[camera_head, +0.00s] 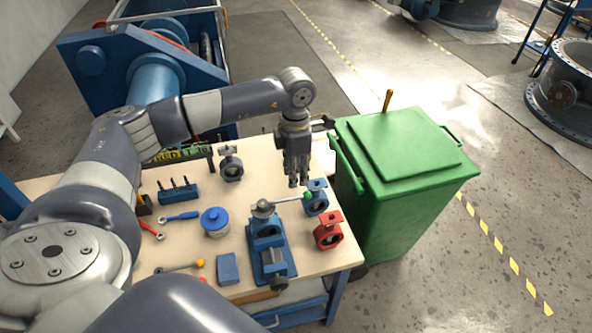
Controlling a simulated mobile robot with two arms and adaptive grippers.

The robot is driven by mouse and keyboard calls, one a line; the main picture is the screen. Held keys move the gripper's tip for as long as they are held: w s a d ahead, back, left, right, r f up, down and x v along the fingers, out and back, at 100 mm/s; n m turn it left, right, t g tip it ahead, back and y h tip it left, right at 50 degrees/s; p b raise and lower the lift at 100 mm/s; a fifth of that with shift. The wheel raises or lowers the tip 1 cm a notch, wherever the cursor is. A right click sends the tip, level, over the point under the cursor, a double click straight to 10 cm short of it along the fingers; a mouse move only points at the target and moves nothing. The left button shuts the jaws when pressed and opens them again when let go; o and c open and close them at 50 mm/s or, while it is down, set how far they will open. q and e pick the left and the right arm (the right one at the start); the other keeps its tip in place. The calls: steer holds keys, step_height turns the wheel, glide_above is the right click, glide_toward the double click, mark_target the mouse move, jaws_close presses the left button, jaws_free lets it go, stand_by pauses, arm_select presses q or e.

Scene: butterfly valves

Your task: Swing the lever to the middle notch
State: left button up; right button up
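A blue valve (266,238) is mounted on a blue stand near the front right of the workbench. Its silvery lever (287,200) points right from the valve's top and ends in a green knob (308,196). The notches are too small to make out. My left gripper (297,184) reaches in from the back with its fingers pointing down. In the picture its fingertips are just above the lever, near the green knob. I cannot tell whether they touch it, nor how far apart the fingers are. My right gripper is not in view.
A small blue valve (316,202) and a red valve (328,234) stand right of the lever, with a grey one (231,168) behind.

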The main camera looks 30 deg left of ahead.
mark_target(296, 197)
arm_select(q)
steer(key=shift+f+b, duration=0.6)
steer(key=shift+f, duration=0.35)
step_height(296, 197, down, 7)
steer(key=b, duration=0.5)
steer(key=shift+c, duration=0.3)
jaws_close()
steer(key=shift+d, duration=0.1)
